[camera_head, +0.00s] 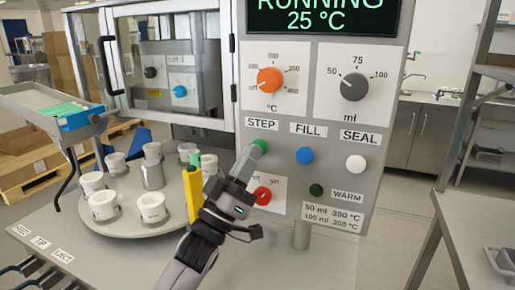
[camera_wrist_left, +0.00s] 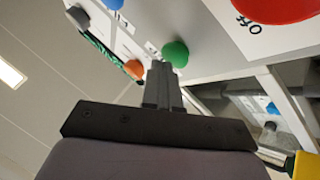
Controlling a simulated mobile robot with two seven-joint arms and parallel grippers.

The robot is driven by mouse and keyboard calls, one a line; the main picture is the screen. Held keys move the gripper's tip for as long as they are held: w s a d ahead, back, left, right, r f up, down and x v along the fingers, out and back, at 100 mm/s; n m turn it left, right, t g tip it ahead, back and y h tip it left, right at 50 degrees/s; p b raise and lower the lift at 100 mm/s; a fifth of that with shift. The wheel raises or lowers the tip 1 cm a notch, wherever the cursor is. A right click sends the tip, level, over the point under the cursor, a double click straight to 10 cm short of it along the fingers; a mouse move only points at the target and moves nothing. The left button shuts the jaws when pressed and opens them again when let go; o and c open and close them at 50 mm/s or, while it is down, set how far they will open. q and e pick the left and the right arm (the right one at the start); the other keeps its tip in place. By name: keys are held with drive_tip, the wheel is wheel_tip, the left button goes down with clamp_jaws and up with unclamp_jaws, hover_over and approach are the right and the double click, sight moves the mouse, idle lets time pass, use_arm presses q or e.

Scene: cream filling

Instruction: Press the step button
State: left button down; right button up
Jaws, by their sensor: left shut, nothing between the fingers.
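The green step button (camera_head: 260,146) sits on the grey panel under the STEP label (camera_head: 262,124). My left gripper (camera_head: 250,153) is shut and empty, with its fingertips at the lower left edge of the button. In the left wrist view the fingertips (camera_wrist_left: 161,66) are just beside the green button (camera_wrist_left: 176,53); I cannot tell whether they touch it or whether it is pushed in. My right gripper is not in view.
The blue FILL button (camera_head: 305,155) and white SEAL button (camera_head: 356,163) are to the right. A red knob (camera_head: 263,195) is just below my gripper. A yellow post (camera_head: 193,193) and a turntable (camera_head: 125,222) with several white cups stand to the left. The display (camera_head: 322,17) reads RUNNING 25 °C.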

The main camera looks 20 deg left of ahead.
use_arm(q)
drive_tip(key=shift+s, duration=0.75)
drive_tip(key=s+p, duration=0.1)
drive_tip(key=s, duration=0.4)
drive_tip(key=shift+d+p, duration=0.2)
drive_tip(key=shift+p, duration=0.15)
idle(0.4)
